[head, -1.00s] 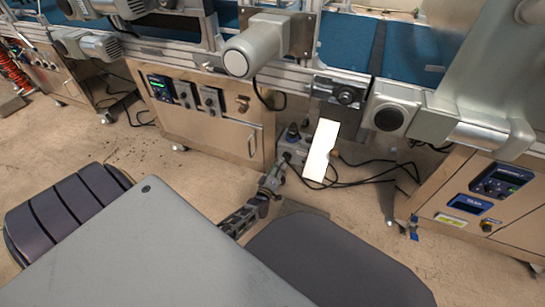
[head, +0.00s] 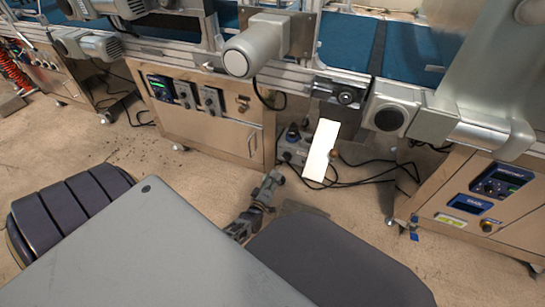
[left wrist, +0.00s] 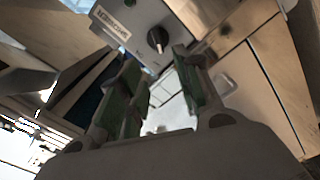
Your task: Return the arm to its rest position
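My left gripper (head: 270,182) shows small in the head view, just past the edge of my grey top plate and in front of the steel cabinet. In the left wrist view its two green-padded fingers (left wrist: 157,82) stand apart with nothing held between them. Behind the fingers is a grey control box (left wrist: 150,30) with a black knob. My right gripper is in neither view.
A steel cabinet (head: 215,125) with a control panel stands ahead under the seeding line. A second cabinet (head: 490,205) is at the right. Black cables (head: 375,178) and a white panel (head: 321,150) are between them. Bare floor (head: 110,150) lies to the left.

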